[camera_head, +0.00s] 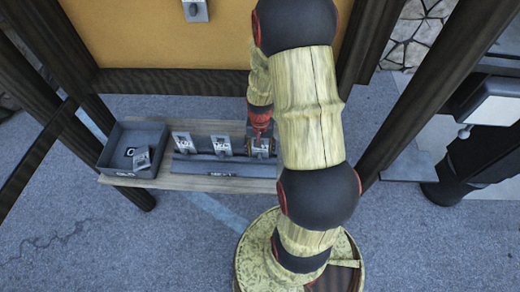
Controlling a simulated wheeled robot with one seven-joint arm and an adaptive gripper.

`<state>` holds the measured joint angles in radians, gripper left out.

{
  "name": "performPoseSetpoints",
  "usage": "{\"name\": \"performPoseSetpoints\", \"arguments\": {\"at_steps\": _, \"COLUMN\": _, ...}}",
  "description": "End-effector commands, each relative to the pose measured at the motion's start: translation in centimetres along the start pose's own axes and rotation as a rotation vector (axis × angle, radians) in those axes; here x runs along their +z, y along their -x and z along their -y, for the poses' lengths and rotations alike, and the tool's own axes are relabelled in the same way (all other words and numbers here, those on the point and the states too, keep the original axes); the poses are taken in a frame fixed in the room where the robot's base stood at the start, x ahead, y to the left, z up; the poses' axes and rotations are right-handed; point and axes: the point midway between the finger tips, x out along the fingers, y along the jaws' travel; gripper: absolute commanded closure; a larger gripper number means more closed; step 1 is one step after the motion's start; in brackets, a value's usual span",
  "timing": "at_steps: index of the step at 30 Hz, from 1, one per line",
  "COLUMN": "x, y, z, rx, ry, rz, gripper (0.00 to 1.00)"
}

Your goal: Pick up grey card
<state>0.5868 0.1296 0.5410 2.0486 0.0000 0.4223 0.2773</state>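Several small grey cards are in view. Two stand in a dark rack (225,169) on a wooden shelf: a left card (183,143) and a middle card (221,146). A right card (262,152) shows partly at the rack's right end, under my gripper (261,143). My gripper points down over this right card and overlaps it in the picture. I cannot tell whether its fingers touch or hold the card, as they are small and partly hidden. Another card (141,159) lies tilted in the grey tray (122,133) at left.
The wooden shelf (160,182) carries rack and tray. A yellow board (155,40) with a grey card (195,10) rises behind. Dark posts (430,85) flank the shelf. A white-and-dark device (490,108) is at right. Open pavement (90,240) lies in front.

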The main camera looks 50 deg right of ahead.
Motion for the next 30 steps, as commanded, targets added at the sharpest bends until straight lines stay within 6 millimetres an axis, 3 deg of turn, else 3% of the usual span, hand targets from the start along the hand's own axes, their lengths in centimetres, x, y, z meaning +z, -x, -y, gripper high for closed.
{"name": "performPoseSetpoints", "arguments": {"at_steps": 16, "x": 0.0, "y": 0.0, "z": 0.0, "rx": 0.000, "ry": 0.000, "rz": 0.000, "gripper": 0.76}}
{"name": "performPoseSetpoints", "arguments": {"at_steps": 25, "x": 0.0, "y": 0.2, "z": 0.0, "rx": 0.000, "ry": 0.000, "rz": -0.001, "gripper": 0.77}}
{"name": "performPoseSetpoints", "arguments": {"at_steps": 30, "x": -0.1, "y": 1.5, "z": 0.0, "rx": -0.001, "ry": 0.000, "rz": -0.003, "gripper": 0.77}}
